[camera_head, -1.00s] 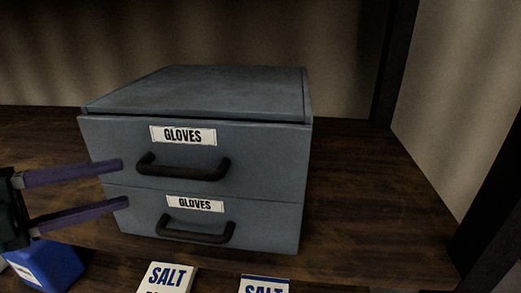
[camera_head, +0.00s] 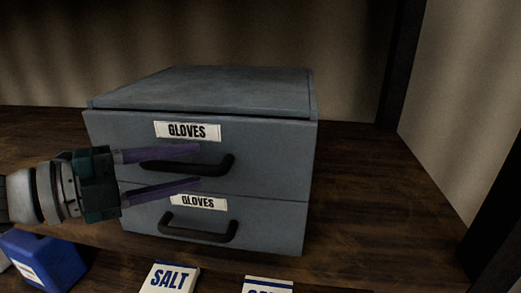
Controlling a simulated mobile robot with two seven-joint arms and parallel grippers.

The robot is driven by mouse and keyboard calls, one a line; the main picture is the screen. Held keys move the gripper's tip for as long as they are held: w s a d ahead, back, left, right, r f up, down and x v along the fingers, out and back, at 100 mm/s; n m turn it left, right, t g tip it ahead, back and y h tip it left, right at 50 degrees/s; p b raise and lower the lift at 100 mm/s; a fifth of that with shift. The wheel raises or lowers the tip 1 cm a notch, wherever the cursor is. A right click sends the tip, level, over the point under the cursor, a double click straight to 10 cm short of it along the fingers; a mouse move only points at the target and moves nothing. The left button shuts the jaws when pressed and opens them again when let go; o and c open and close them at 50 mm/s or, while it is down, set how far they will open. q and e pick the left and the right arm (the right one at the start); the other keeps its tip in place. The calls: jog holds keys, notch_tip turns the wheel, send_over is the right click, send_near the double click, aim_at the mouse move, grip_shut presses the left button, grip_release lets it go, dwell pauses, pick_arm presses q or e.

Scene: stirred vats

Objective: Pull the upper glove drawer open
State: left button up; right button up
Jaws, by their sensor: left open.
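The grey-blue glove drawer box stands on a dark wooden shelf. Its upper drawer (camera_head: 270,150) is shut and bears a GLOVES label (camera_head: 187,131) and a dark bar handle (camera_head: 215,168). The lower drawer (camera_head: 270,222) is also shut, with its own label and handle (camera_head: 200,234). My left gripper (camera_head: 200,164) is open, its purple fingers pointing right. My right gripper is not in view.
White SALT packets (camera_head: 170,277) and (camera_head: 268,284) stand at the front below the drawers. A blue container (camera_head: 45,262) is at the lower left, under my left arm. The shelf (camera_head: 375,200) is clear to the right, up to a dark post.

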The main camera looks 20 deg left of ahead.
pick_arm(q)
jog(key=shift+c, duration=0.4)
grip_shut()
dwell(0.9)
